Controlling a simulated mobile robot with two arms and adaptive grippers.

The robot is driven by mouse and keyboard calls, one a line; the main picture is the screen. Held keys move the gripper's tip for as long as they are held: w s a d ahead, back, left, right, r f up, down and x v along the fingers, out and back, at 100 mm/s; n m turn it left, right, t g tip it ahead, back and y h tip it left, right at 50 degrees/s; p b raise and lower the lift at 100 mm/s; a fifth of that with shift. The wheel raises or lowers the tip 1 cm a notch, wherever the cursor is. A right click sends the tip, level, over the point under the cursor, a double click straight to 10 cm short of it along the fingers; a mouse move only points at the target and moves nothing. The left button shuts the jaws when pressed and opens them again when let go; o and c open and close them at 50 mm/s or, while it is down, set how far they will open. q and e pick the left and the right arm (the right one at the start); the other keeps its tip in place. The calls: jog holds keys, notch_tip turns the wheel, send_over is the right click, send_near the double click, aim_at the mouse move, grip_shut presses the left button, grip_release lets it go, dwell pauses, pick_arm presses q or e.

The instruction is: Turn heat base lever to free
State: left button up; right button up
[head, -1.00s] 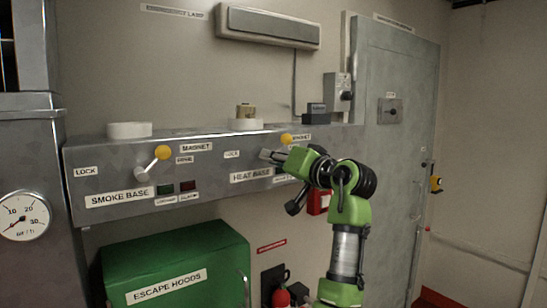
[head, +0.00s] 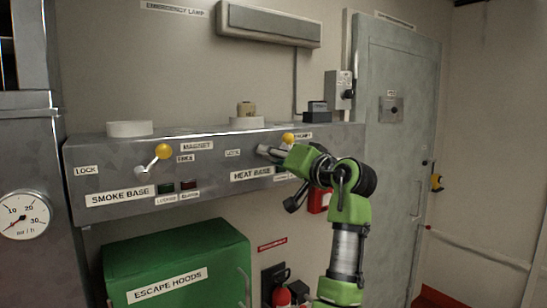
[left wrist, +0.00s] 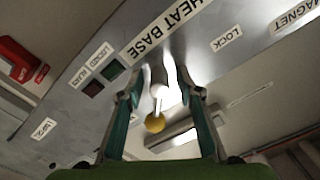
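The heat base lever shows in the head view as a yellow knob (head: 288,138) at the panel's upper right, by a partly covered label. My left gripper (head: 267,152) is at the panel just left of the knob and above the HEAT BASE label (head: 251,174); it hides the lever's pivot. In the left wrist view the lever's pale stem and yellow knob (left wrist: 155,124) lie between the two spread fingers of my left gripper (left wrist: 160,88). There is space on both sides of the stem, and no clear contact shows. My right gripper is not in view.
The smoke base lever (head: 154,160) with its yellow knob is on the same panel, to the left. White round bases (head: 129,129) stand on the panel's top. A green escape hoods box (head: 180,255) is below. A grey door (head: 390,170) is at right.

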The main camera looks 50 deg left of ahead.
pick_arm(q)
jog(key=shift+d, duration=0.1)
jog(key=d, duration=1.1)
jog(key=shift+s+d, duration=0.4)
jog(key=shift+s, duration=0.05)
